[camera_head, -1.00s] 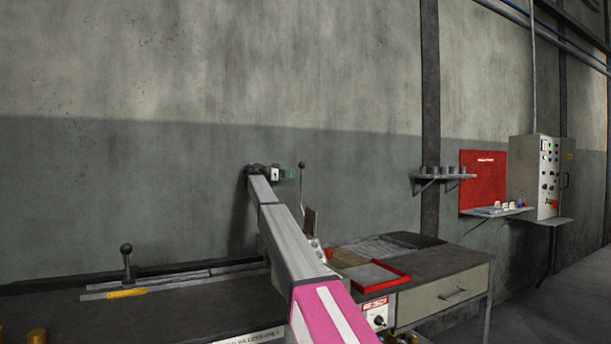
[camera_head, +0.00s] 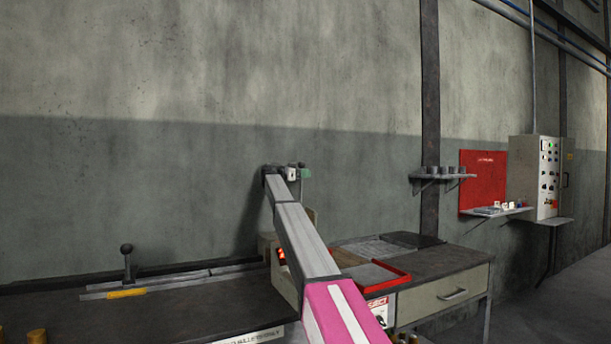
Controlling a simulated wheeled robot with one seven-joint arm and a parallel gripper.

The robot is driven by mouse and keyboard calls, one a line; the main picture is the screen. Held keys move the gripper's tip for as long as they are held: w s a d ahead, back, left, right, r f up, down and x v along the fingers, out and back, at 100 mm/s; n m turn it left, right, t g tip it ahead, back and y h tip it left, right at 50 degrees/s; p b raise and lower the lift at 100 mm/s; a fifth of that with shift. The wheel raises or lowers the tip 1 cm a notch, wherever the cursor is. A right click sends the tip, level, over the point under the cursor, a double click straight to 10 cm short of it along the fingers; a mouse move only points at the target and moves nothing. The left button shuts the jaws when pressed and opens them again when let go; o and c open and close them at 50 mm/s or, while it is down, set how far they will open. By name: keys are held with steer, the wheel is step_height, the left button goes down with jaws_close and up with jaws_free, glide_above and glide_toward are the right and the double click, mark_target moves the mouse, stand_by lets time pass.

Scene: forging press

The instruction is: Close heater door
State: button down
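My arm reaches forward over the bench, and its end with my gripper (camera_head: 303,173) is high in front of the wall. The gripper is small and seen side-on, so its fingers cannot be told apart. A beige box (camera_head: 287,287), apparently the heater, stands on the bench behind my arm, with a small red lit patch on its front. My arm covers much of it. A beige upright edge (camera_head: 311,215) shows just right of my arm. The heater door cannot be made out clearly, nor whether it is open or shut.
A black-knobbed lever (camera_head: 127,262) stands on a rail at the left of the dark bench (camera_head: 180,318). A red-rimmed tray (camera_head: 402,279) lies on the drawer table (camera_head: 452,268) at right. A wall shelf (camera_head: 441,177) and control cabinet (camera_head: 546,178) are further right.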

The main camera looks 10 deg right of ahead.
steer(key=shift+s, duration=0.15)
steer(key=s+d+f+m+y, duration=0.1)
steer(key=s+d+f+m, duration=0.25)
steer(key=s, duration=0.55)
steer(key=s+d+f+m, duration=0.2)
steer(key=s+m, duration=0.2)
steer(key=s, duration=0.4)
steer(key=s+d+f+m, duration=0.1)
steer(key=s+f+m, duration=0.2)
steer(key=f, duration=0.4)
steer(key=s+d+f+m+t+y, duration=0.1)
steer(key=s+d+f+m, duration=0.1)
steer(key=s+f, duration=0.4)
steer(key=shift+f+m+t, duration=0.3)
steer(key=shift+f+m, duration=0.25)
steer(key=c, duration=1.2)
jaws_free()
steer(key=shift+o, duration=0.2)
steer(key=v, duration=1.1)
steer(key=shift+d+r, duration=0.1)
steer(key=shift+r, duration=0.05)
